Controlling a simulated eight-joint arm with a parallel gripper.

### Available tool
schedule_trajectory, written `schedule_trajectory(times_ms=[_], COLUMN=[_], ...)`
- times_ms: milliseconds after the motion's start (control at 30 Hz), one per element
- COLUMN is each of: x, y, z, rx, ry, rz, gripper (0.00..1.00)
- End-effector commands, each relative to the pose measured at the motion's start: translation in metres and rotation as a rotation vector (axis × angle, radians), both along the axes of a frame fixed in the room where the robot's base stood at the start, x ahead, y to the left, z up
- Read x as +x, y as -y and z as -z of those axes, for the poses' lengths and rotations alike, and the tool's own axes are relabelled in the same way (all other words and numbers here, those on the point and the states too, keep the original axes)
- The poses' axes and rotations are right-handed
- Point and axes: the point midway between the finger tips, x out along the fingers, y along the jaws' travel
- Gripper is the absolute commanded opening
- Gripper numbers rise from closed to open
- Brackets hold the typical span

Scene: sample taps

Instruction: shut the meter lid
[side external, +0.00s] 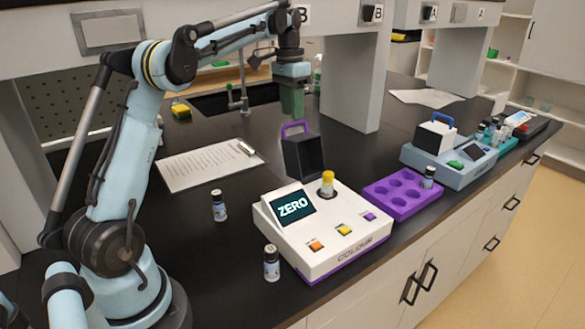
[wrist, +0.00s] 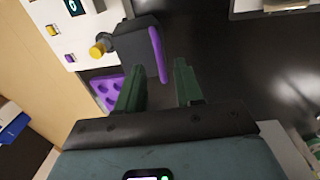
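The white meter (side external: 318,255) stands on the dark bench, its screen reading "ZERO". Its black lid (side external: 303,156) with a purple handle (side external: 293,127) stands raised at the back of the meter, open. A yellow-capped vial (side external: 327,179) sits upright in the well in front of the lid. In the wrist view the lid (wrist: 136,42) and handle (wrist: 159,52) show just beyond my fingers. My gripper (side external: 291,112) is above the lid and handle, pointing down.
A purple rack (side external: 401,196) stands right of the meter, with a second, blue-handled meter (side external: 450,169) beyond. Two small vials (side external: 271,262) (side external: 219,205) stand on the near bench. A clipboard (side external: 207,165) lies behind left. A sink (side external: 232,98) and a pillar (side external: 352,85) are behind.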

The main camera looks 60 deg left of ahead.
Motion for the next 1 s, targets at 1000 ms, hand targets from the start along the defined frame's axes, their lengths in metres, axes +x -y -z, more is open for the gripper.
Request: schedule_trajectory(times_ms=[1000], x=[0.000], y=[0.002], z=[0.023], rx=[0.000], ry=[0.000], rz=[0.000], gripper=[0.00])
